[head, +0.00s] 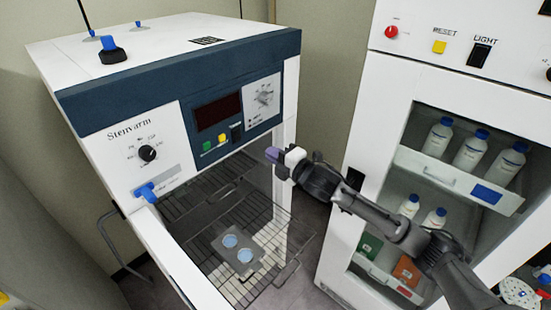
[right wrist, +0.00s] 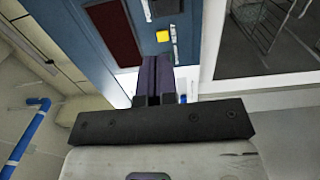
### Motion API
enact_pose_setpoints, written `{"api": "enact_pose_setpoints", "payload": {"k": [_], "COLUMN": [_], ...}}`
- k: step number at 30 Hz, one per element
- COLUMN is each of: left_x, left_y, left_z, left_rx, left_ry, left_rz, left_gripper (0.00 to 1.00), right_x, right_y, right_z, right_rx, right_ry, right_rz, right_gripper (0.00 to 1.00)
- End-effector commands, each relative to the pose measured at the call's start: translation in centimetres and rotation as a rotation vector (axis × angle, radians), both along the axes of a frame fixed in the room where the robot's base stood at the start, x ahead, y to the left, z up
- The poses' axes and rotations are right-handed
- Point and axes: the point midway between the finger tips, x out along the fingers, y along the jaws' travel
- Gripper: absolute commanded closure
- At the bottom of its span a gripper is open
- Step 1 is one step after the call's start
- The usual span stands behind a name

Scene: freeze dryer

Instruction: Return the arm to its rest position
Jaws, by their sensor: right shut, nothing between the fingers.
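My right gripper (head: 273,155) is shut and empty. In the head view it is raised in front of the right side of the dryer (head: 130,120), close to the control panel, with its arm coming in from the lower right. In the right wrist view its dark fingers (right wrist: 158,75) are together, with the dryer's blue panel and yellow button behind them. I cannot tell whether the fingertips touch the dryer. My left gripper is not in view.
The dryer's front is open, with a wire rack (head: 262,285) and a grey tray (head: 222,243) holding round blue-topped items. At the right stands a white cabinet (head: 345,215) with bottles and boxes on shelves. A gap of floor (head: 310,212) lies between them.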

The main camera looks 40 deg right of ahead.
Motion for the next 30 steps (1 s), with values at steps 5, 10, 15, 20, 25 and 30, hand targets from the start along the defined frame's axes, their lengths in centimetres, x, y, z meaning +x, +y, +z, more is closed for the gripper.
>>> {"api": "enact_pose_setpoints", "payload": {"k": [5, 10, 15, 20, 25, 30], "left_x": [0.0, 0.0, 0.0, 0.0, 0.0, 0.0], "left_y": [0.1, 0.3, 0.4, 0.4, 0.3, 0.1], "left_z": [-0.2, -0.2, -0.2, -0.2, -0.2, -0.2], "left_rx": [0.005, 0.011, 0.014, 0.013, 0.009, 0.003], "left_ry": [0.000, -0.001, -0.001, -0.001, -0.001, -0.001], "left_rz": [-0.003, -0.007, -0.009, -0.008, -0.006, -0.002], "left_gripper": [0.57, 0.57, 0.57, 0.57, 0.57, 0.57], "right_x": [-0.6, -0.7, -0.7, -0.6, -0.6, -0.6], "right_y": [0.0, 0.0, 0.0, 0.0, 0.0, -1.4], "right_z": [0.0, 0.1, 0.1, 0.1, 0.1, -1.5], "right_rx": [0.001, 0.001, 0.000, 0.000, 0.020, 0.202], "right_ry": [-0.001, -0.001, -0.001, -0.001, 0.000, 0.099], "right_rz": [0.001, 0.001, 0.001, 0.001, 0.001, -0.091], "right_gripper": [1.00, 1.00, 1.00, 1.00, 1.00, 1.00]}}
